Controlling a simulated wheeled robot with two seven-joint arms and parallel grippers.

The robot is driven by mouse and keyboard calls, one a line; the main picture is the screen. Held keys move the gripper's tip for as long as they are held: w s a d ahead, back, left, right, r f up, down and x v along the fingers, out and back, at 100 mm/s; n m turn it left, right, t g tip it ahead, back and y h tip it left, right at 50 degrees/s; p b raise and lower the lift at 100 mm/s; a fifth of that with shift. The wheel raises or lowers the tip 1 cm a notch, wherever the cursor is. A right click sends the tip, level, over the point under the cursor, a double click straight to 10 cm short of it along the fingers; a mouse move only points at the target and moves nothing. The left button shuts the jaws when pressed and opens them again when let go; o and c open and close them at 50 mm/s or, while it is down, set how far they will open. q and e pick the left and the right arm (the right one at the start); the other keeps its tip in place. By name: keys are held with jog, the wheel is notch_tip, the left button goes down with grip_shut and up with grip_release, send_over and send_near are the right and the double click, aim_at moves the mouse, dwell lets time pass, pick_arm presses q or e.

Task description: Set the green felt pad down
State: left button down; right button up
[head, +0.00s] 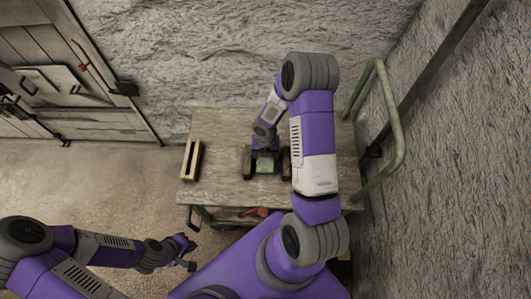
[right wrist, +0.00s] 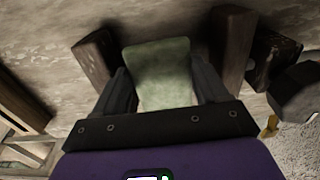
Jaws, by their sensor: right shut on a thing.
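The green felt pad (right wrist: 162,72) is between the fingers of my right gripper (right wrist: 162,88), which is shut on it. In the head view the pad (head: 265,163) shows as a small green patch over the wooden top of the cart. One dark wooden block (right wrist: 95,58) stands on the left of the pad and another (right wrist: 232,45) on its right. Whether the pad touches the surface below, I cannot tell. My left gripper (head: 189,253) is open and empty, off the cart's front left corner.
The cart top (head: 220,150) has free room between the pad and a pale slotted wooden piece (head: 191,160) at the left. A green rail (head: 390,120) rises at the right. A red object (head: 256,212) lies below the top. Rough walls stand behind and at right.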

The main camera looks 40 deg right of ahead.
jog(key=shift+f+b, duration=1.4)
jog(key=shift+f, duration=0.5)
jog(key=o, duration=1)
jog(key=shift+o, duration=0.2)
jog(key=shift+w+a+r, duration=0.1)
jog(key=shift+w+a, duration=0.05)
jog(key=shift+r, duration=0.1)
jog(key=shift+r+p, duration=1.75)
jog(key=shift+p, duration=0.05)
jog(key=shift+r, duration=0.2)
